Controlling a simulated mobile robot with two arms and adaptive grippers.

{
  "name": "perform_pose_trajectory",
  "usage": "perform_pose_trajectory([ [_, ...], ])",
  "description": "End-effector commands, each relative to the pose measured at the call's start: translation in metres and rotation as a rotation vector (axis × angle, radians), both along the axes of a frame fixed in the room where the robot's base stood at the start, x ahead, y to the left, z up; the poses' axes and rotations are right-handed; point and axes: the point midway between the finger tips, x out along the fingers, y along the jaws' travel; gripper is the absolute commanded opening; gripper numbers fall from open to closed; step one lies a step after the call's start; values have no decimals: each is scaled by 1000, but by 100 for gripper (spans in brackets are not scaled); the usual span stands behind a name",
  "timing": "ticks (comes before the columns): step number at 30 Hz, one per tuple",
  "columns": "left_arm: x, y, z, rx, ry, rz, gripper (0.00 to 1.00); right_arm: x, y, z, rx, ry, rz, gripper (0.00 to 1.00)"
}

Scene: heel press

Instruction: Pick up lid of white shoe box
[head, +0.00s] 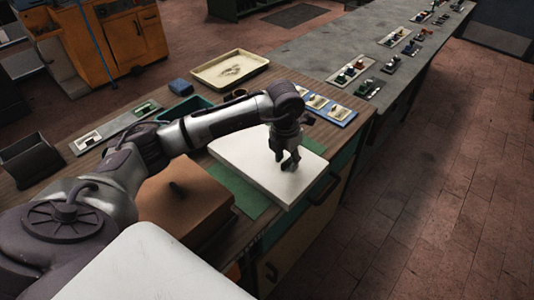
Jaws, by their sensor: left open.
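A flat white box lid (260,179), apparently the lid of the white shoe box, lies on a green mat (257,206) on the wooden bench. My left gripper (288,166) points down over the right half of the white lid, with its fingers open. The fingertips are at or just above the lid's top; I cannot tell whether they touch. Any box under the lid cannot be made out. My right gripper is not in view.
A brown box (188,207) stands left of the white lid. Behind are a cream tray (229,70), a dark green tray (186,108), a blue block (181,86) and a blue holder (329,109). A dark open bin (35,158) stands at left. Clear floor lies right.

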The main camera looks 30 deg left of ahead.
Motion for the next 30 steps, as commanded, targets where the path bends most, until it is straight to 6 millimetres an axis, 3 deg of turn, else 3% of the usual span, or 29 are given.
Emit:
perform_pose_trajectory([
  [2, 0, 0, 0, 0, 0, 0, 42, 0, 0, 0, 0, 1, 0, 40],
  [10, 0, 0, 0, 0, 0, 0, 0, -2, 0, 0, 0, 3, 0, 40],
  [22, 1, 0, 6, 0, -1, 1, 0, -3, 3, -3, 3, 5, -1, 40],
  [30, 1, 0, 55, 0, -7, 0, 0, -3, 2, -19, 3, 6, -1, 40],
])
